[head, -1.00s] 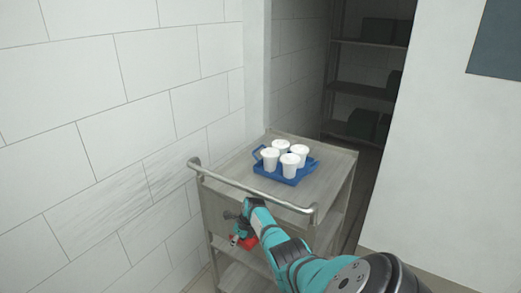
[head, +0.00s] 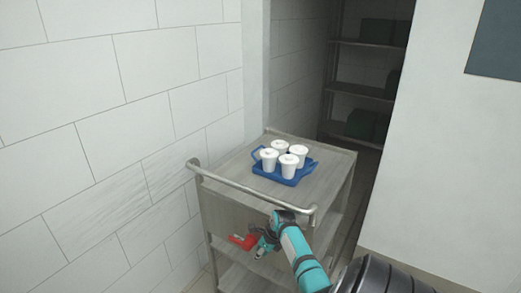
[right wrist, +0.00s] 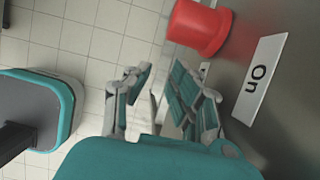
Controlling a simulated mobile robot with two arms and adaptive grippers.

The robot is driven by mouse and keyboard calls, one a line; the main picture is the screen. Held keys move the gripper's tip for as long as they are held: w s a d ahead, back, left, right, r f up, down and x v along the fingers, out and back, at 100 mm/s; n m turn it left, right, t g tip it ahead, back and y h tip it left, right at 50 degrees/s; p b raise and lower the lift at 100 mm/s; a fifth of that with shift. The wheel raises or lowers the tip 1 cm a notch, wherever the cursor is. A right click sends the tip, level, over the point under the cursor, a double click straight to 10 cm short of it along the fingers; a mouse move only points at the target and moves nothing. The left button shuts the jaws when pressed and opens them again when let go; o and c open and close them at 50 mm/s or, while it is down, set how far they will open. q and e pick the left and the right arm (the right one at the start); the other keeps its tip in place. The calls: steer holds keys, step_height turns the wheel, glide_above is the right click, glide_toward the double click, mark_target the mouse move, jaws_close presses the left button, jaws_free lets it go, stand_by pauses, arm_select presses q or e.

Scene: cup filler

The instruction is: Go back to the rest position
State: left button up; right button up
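My right gripper (head: 262,248) is in front of the cart's near side, low and close to a red knob-like part (head: 243,241). In the right wrist view the gripper (right wrist: 160,78) has its two fingers apart with nothing between them. The red part (right wrist: 200,27) is beyond the fingertips there, apart from them, on a grey panel beside a white "On" label (right wrist: 260,80). My left gripper does not show.
A grey cart (head: 225,180) with a rail handle (head: 250,194) stands by the white block wall (head: 70,100). A blue tray (head: 289,181) with several white cups (head: 289,164) is on its top. Dark shelves (head: 365,90) stand behind.

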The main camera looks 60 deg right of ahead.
stand_by(0.3)
steer(key=s+a+f+n+g, duration=0.1)
steer(key=s+a+f+n, duration=0.4)
steer(key=f+n, duration=0.15)
steer(key=s+a+f+n+g+h, duration=0.1)
steer(key=s+a+f+n, duration=0.35)
steer(key=f, duration=0.35)
steer(key=s+a+f+n+g, duration=0.1)
steer(key=s+a+f+n, duration=0.35)
steer(key=f+n, duration=0.2)
steer(key=s+a+f+n, duration=0.5)
steer(key=s+a+n, duration=0.5)
steer(key=s+a+f+n, duration=0.5)
steer(key=s+a+n, duration=0.5)
steer(key=s, duration=0.1)
steer(key=shift+s+a+n+y, duration=0.15)
steer(key=shift+s+n+y, duration=0.1)
steer(key=shift+n+y, duration=0.15)
